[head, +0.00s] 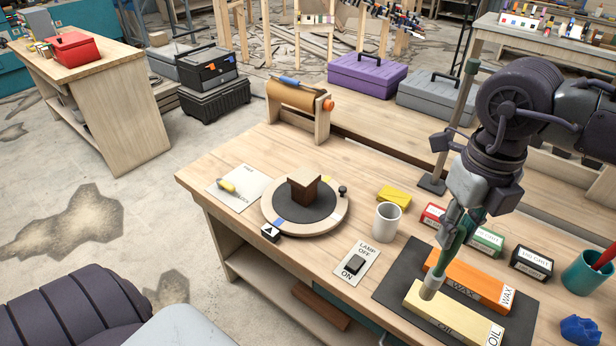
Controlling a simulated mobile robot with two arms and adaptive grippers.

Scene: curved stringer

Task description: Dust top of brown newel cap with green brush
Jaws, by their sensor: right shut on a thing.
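The brown newel cap (304,189) sits in the middle of a round turntable (270,217) with a dark top and pale wooden rim. The fingers partly hide the handle's upper end. My left gripper is not in view.
A white cup (387,222) and yellow block (394,196) stand between the turntable and brush. A LAMP switch plate (358,263) lies in front. The orange WAX block (470,280) and OIL block (455,316) lie on a dark mat (398,268). Grit boxes (485,241) stand behind.

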